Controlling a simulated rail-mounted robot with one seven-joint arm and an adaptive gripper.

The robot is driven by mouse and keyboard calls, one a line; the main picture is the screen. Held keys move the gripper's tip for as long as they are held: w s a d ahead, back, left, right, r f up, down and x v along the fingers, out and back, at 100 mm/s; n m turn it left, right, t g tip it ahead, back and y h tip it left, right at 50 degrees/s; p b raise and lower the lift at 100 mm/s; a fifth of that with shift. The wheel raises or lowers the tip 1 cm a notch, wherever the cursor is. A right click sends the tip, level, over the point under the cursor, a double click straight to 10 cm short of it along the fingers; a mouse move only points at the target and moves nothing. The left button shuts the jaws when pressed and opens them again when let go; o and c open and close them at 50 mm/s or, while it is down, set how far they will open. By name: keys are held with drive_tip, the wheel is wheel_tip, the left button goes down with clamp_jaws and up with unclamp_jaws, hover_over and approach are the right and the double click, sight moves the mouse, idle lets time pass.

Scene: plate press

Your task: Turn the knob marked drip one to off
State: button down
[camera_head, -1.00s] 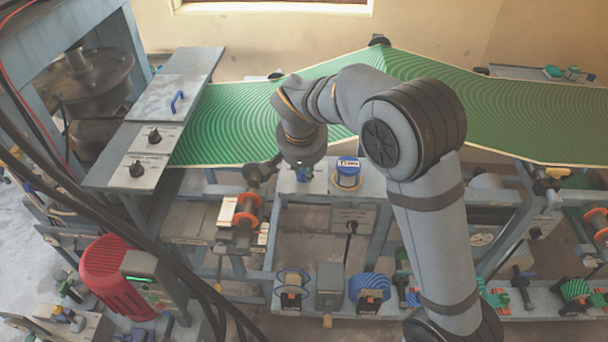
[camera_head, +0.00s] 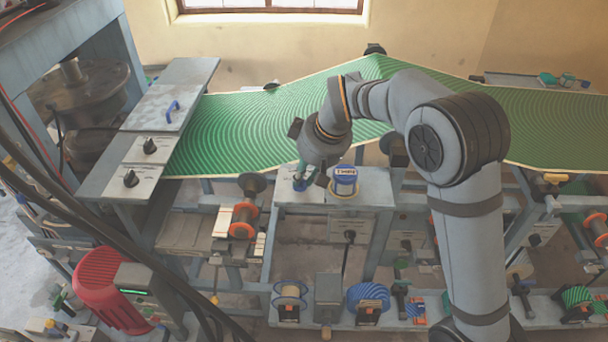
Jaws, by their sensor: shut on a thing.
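Two pale panels at the left each carry a black knob: an upper knob (camera_head: 149,146) and a lower knob (camera_head: 130,179). Another dark knob (camera_head: 350,236) is on a pale panel under the small grey table. The labels are too small to read, so I cannot tell which is drip one. My gripper (camera_head: 301,177) is low over the small table, right of the left-hand panels. It is shut on a small blue thing (camera_head: 302,184), mostly hidden by the fingers and hard to make out.
The green striped belt (camera_head: 245,120) runs behind. An orange-flanged spool (camera_head: 243,218) is at the left. A blue handle (camera_head: 172,106) stands above the upper knob.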

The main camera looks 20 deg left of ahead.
drive_tip(key=shift+w+r+n, duration=0.1)
drive_tip(key=shift+w+n, duration=0.05)
drive_tip(key=shift+n, duration=0.45)
drive_tip(key=c, duration=1.6)
unclamp_jaws()
drive_tip(key=shift+c, duration=0.2)
drive_tip(key=v, duration=1.1)
drive_tip(key=shift+d+r, duration=0.2)
drive_tip(key=shift+r, duration=0.2)
drive_tip(key=x, duration=1.2)
drive_tip(key=shift+a+f, duration=0.15)
drive_tip(key=shift+s, duration=0.2)
